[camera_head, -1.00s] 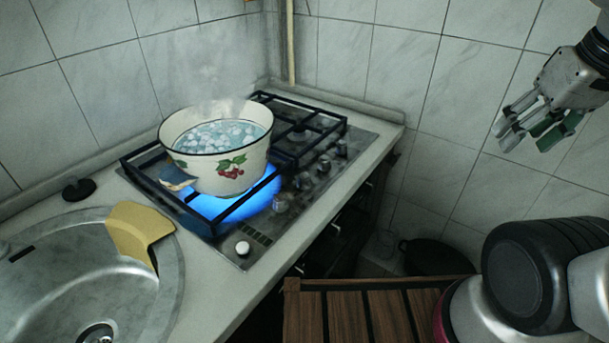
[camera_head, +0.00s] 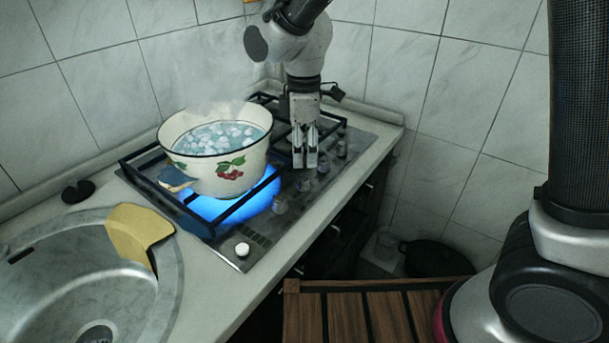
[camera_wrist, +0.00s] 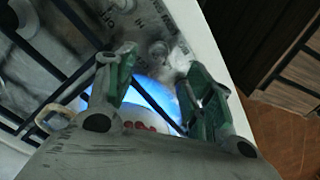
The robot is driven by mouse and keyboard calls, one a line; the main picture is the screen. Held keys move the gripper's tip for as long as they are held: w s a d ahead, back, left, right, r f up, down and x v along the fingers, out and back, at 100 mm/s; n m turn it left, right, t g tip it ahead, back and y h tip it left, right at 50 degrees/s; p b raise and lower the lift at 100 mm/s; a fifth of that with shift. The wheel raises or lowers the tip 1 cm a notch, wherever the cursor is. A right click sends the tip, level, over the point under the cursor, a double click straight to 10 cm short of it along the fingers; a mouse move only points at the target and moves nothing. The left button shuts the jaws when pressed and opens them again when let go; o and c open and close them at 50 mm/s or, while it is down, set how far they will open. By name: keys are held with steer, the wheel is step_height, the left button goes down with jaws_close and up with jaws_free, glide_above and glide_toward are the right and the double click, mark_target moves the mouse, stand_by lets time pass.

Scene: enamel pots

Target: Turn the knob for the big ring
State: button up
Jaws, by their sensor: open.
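A row of knobs (camera_head: 303,182) runs along the hob's (camera_head: 250,263) right side; I cannot tell which one serves the big ring. In the wrist view a knob (camera_wrist: 159,50) lies beyond the fingers. A blue flame (camera_head: 240,208) burns under a cream enamel pot (camera_head: 235,178) with cherries; the flame also shows in the wrist view (camera_wrist: 158,92). My gripper (camera_head: 305,160) points down over the hob, right of the pot and close to the knobs. Its fingers (camera_wrist: 158,75) are apart, with nothing between them. Whether they touch a knob is unclear.
The steaming pot holds whitish round pieces in liquid, and its handle has a blue cloth-like piece. Black grates (camera_head: 200,222) surround it. A steel sink (camera_head: 50,290) with a yellow cloth (camera_head: 135,230) is at left. A slatted wooden surface (camera_head: 370,312) stands in front.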

mark_target(304, 176)
steer(key=shift+a+f+n, duration=0.1)
steer(key=shift+f+n, duration=0.1)
steer(key=shift+n, duration=0.5)
step_height(304, 176, down, 8)
steer(key=shift+r, duration=0.25)
